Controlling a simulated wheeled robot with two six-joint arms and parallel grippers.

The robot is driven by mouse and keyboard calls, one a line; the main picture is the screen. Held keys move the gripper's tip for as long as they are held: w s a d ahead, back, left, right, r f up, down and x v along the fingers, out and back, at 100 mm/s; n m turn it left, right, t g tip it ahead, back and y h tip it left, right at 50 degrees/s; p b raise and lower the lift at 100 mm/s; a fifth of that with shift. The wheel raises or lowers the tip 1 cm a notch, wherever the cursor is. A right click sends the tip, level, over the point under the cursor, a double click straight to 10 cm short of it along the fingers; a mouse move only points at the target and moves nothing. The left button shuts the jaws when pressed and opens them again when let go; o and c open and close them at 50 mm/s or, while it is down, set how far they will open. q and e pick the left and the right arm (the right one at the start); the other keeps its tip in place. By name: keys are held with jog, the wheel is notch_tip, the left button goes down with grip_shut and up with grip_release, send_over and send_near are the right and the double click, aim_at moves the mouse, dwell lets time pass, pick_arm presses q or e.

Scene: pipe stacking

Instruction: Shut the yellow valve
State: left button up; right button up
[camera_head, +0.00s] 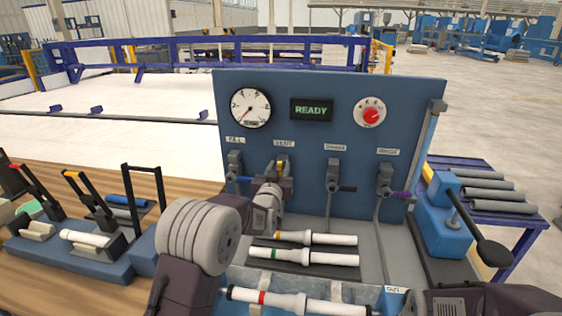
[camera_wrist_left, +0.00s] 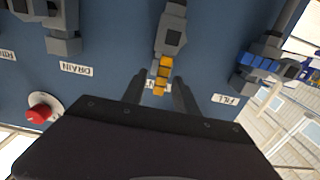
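The valve with the yellow handle (camera_head: 282,165) is on the blue panel, under the second label from the left. Its handle stands upright, in line with the valve body, pointing towards the label. In the left wrist view the yellow handle (camera_wrist_left: 161,77) lies between the two fingers of my left gripper (camera_wrist_left: 159,93). The fingers are apart, with gaps showing on both sides of the handle. In the head view my left gripper (camera_head: 273,185) is at this valve and partly covers it. My right arm shows at the bottom right, but its fingers are out of view.
Blue-handled (camera_head: 240,178), black-handled (camera_head: 342,188) and purple-handled (camera_head: 400,194) valves flank it, their handles sideways. Above are a gauge (camera_head: 250,108), a READY display (camera_head: 311,110) and a red knob (camera_head: 370,115). White tubes (camera_head: 304,257) lie in front. A black-knobbed lever (camera_head: 493,253) stands right.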

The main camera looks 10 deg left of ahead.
pick_arm(q)
jog(key=w, duration=0.4)
grip_shut()
dwell(1.4)
